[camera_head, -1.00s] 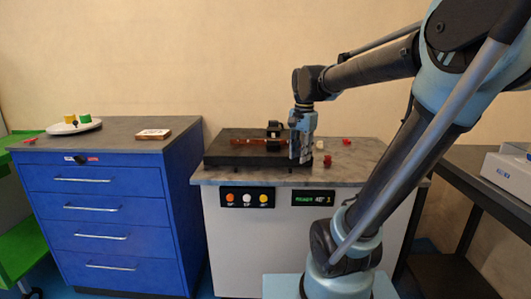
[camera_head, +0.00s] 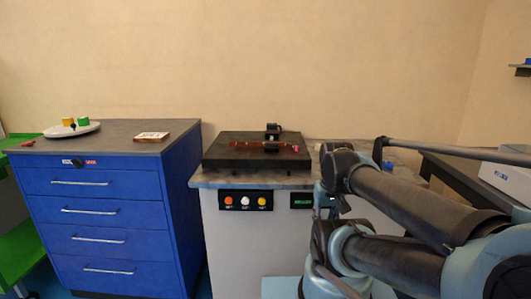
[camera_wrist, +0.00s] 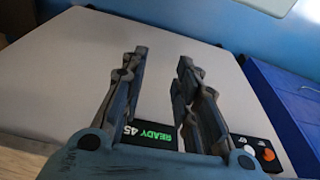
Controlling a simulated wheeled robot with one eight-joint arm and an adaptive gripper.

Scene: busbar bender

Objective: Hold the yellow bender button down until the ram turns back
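The yellow button (camera_head: 262,201) is the rightmost of a row on the machine's black front panel, beside a white button (camera_head: 245,200) and an orange button (camera_head: 228,200). In the wrist view the orange button (camera_wrist: 268,154) shows at lower right; the yellow one cannot be made out near the right finger. The display (camera_wrist: 152,137) reads READY 45. The bender (camera_head: 257,152) sits on the machine top with a copper bar (camera_head: 265,146) across it. My gripper (camera_wrist: 162,57) is open and empty in front of the machine's front face, apart from the button; the head view mostly hides it behind my arm.
A blue drawer cabinet (camera_head: 105,220) stands left of the machine, with a plate (camera_head: 72,129) and a small sign (camera_head: 151,137) on top. A dark bench (camera_head: 455,175) with a white box (camera_head: 505,178) stands at right. The pale machine front (camera_wrist: 75,75) is otherwise clear.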

